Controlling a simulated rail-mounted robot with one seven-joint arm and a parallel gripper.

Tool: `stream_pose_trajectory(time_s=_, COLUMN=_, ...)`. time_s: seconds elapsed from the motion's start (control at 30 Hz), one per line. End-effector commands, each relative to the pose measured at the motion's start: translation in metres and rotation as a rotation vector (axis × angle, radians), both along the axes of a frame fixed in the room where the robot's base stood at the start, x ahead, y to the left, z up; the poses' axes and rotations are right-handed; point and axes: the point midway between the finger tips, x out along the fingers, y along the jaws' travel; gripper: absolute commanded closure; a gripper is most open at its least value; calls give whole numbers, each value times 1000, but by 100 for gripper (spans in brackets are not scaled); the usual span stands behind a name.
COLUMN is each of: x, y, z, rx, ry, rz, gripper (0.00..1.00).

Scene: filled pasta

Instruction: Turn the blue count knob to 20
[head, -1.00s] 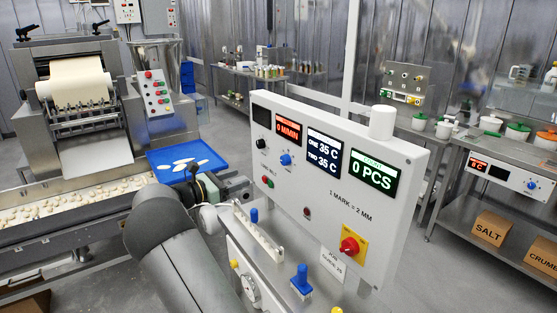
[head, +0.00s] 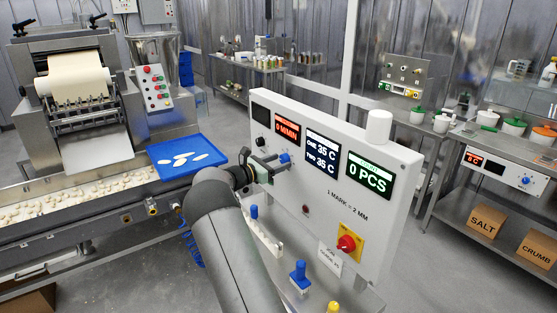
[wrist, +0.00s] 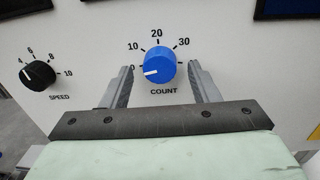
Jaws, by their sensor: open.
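The blue count knob (wrist: 160,66) shows in the wrist view on the white control panel (wrist: 235,60), under a scale marked 10, 20 and 30. Its white pointer line aims left, at about the 0 mark. My gripper (wrist: 160,80) is open, with one finger on each side of the knob; I cannot tell whether they touch it. In the head view the knob (head: 284,158) is at the tip of my gripper (head: 268,165). The pieces display (head: 369,180) reads 0 PCS.
A black speed knob (wrist: 37,74) sits left of the count knob. A blue tray (head: 187,155) with pale pieces and a conveyor (head: 60,205) are to the left.

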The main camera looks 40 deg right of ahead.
Motion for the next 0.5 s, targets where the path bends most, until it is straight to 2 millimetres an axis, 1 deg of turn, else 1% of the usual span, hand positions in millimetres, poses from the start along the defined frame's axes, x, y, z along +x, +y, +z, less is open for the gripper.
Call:
stream_pose_trajectory(time_s=0.1, x=0, y=-5, z=0, rx=0, ry=0, rz=1, gripper=45)
stream_pose_trajectory(time_s=0.37, x=0, y=-6, z=0, rx=0, ry=0, rz=0, gripper=45)
stream_pose_trajectory(time_s=0.4, x=0, y=-6, z=0, rx=0, ry=0, rz=0, gripper=56)
stream_pose_trajectory(time_s=0.47, x=0, y=-6, z=0, rx=0, ry=0, rz=0, gripper=73)
stream_pose_trajectory(time_s=0.5, x=0, y=-6, z=0, rx=0, ry=0, rz=0, gripper=84)
